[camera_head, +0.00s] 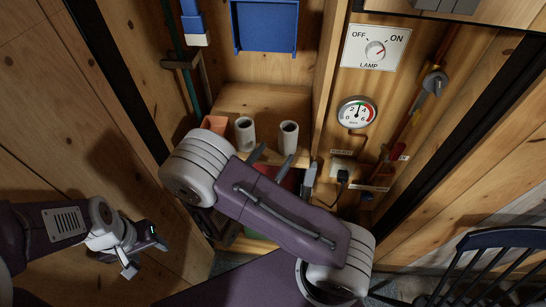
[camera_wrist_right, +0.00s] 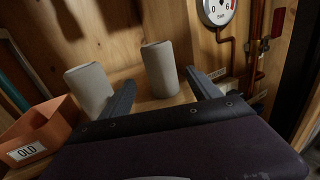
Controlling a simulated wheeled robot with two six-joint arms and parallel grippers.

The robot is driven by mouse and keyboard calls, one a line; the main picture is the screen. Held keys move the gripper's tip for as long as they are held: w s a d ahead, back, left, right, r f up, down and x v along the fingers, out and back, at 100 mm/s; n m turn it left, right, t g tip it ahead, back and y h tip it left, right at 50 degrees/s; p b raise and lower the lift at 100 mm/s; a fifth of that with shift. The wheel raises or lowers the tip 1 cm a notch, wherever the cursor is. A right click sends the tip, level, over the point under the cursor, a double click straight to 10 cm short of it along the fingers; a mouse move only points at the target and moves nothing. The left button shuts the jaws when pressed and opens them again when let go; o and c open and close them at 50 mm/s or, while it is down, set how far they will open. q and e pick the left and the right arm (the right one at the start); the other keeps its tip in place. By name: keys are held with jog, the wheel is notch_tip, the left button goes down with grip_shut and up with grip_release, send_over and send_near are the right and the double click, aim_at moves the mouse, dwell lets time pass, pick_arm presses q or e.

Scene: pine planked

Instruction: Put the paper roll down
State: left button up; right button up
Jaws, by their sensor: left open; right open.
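Two pale grey paper rolls stand upright side by side on a wooden shelf (camera_head: 267,100). The left roll (camera_head: 245,133) also shows in the right wrist view (camera_wrist_right: 90,88), and so does the right roll (camera_wrist_right: 160,68), seen in the head view (camera_head: 288,138). My right gripper (camera_head: 272,158) is open just in front of the rolls. In the wrist view its fingers (camera_wrist_right: 160,92) are spread, with the right roll standing beyond the gap between them and the left roll outside the left finger. The gripper holds nothing. My left gripper (camera_head: 146,257) is open and empty, low at the left.
An orange box (camera_wrist_right: 42,128) labelled OLD stands left of the rolls; part of it shows in the head view (camera_head: 215,124). A gauge (camera_head: 357,112), pipes and a lamp switch panel (camera_head: 375,48) are on the right wall. A blue bin (camera_head: 265,27) hangs above. A dark chair (camera_head: 490,260) stands lower right.

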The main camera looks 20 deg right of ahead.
jog(key=s+d+f+m+g+y, duration=0.2)
jog(key=s+d+m+g, duration=0.1)
jog(key=s+m+g, duration=0.35)
jog(key=s+d+f+m+g+y, duration=0.2)
jog(key=s+d+m+g, duration=0.2)
jog(key=s+m+g, duration=0.25)
jog(key=s+a+f+m+g+y, duration=0.1)
jog(key=s+a+f+m+y, duration=0.2)
jog(key=s+a+m+y, duration=0.15)
jog(key=w+a+r+m+t+y, duration=0.2)
jog(key=w+a+m+t+y, duration=0.2)
jog(key=w+a+m+y, duration=0.1)
jog(key=w+m+y, duration=0.1)
jog(key=w+m, duration=0.1)
jog(key=m, duration=0.1)
jog(key=shift+w+a+t, duration=0.15)
jog(key=shift+w+t, duration=0.1)
jog(key=shift+t, duration=0.05)
